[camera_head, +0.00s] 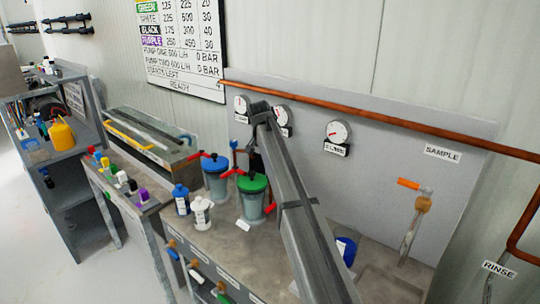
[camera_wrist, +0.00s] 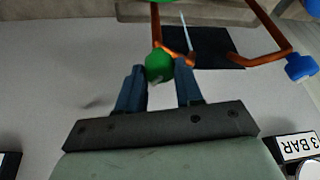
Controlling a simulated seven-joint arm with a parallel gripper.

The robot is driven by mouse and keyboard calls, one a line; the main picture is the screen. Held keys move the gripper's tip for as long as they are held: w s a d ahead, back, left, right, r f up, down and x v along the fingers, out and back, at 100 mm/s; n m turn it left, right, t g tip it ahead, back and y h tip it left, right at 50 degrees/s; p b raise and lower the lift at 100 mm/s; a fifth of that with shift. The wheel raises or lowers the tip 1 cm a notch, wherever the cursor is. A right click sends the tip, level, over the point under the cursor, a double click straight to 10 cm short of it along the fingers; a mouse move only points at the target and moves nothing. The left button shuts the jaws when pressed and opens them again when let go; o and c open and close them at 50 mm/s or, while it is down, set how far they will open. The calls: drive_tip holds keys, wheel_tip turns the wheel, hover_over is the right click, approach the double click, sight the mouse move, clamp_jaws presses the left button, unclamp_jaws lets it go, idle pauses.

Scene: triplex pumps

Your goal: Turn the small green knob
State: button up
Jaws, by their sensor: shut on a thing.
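The small green knob (camera_wrist: 158,66) shows in the wrist view at the end of copper pipework. My gripper (camera_wrist: 160,72) has its two blue fingers on either side of the knob and is shut on it. The knob's lower part is partly hidden between the fingers. In the head view, my arm reaches over the bench to the back panel, and my gripper (camera_head: 254,158) is a small dark shape just above the green-lidded pot (camera_head: 254,205). The small green knob cannot be made out in the head view.
A blue-lidded pot (camera_head: 216,184) with red handles stands left of the green-lidded one. Several gauges, including one at the right (camera_head: 338,132), sit on the back panel below a copper pipe (camera_head: 400,124). A blue knob (camera_wrist: 301,67) is at right in the wrist view.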

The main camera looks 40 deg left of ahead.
drive_tip(key=n+y, duration=0.1)
drive_tip(key=n, duration=0.2)
drive_tip(key=n+g+y, duration=0.1)
drive_tip(key=n, duration=0.2)
drive_tip(key=shift+d, duration=0.15)
idle(0.5)
drive_tip(key=o, duration=1)
drive_tip(key=shift+w, duration=0.1)
drive_tip(key=v, duration=1.4)
drive_tip(key=shift+w, duration=0.15)
drive_tip(key=shift+f, duration=0.15)
